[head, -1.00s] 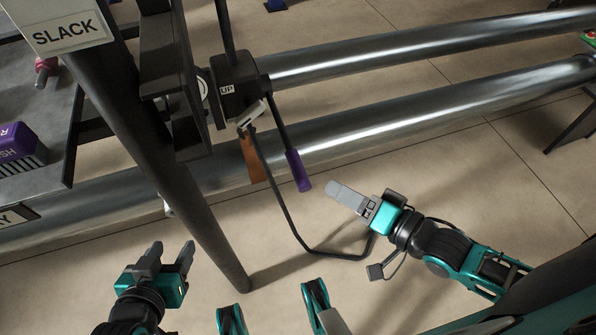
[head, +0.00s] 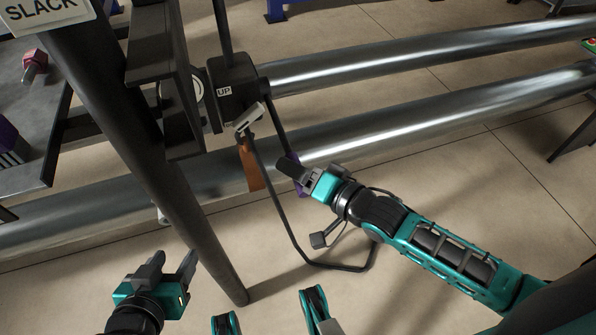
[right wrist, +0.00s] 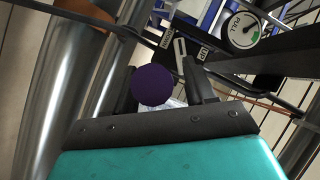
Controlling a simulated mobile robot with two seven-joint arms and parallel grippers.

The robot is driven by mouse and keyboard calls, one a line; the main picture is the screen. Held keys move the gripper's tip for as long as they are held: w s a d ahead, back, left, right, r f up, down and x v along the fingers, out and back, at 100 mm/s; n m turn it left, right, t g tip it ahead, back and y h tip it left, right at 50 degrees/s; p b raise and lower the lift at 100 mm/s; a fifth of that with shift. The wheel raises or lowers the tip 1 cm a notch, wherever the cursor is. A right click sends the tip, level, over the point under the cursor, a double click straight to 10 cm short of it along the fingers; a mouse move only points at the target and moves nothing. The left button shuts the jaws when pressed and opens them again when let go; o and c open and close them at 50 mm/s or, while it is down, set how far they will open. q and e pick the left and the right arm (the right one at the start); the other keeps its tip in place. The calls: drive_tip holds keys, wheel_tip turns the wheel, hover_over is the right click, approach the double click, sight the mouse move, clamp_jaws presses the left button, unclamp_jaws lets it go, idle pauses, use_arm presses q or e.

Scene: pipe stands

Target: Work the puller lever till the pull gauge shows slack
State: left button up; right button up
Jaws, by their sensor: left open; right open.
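The puller (head: 232,85) is a dark block marked UP on the upper pipe line. Its black lever (head: 279,122) slants down to a purple grip (head: 299,190), partly hidden by my right gripper (head: 290,169). In the right wrist view the grip's round purple end (right wrist: 154,86) sits between the two open fingers of my right gripper (right wrist: 163,88), not clamped. The pull gauge (right wrist: 244,31) has a white dial with a green section; I cannot read its needle surely. My left gripper (head: 171,270) is open and empty, low at the left. The SLACK sign (head: 45,8) is cut off by the frame.
Two shiny pipes (head: 420,118) cross the view. A dark slanted post (head: 180,205) stands between my left gripper and the puller. An orange-brown tag (head: 249,165) and a black bent rod (head: 290,225) hang below the puller.

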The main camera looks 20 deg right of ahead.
clamp_jaws()
idle(0.5)
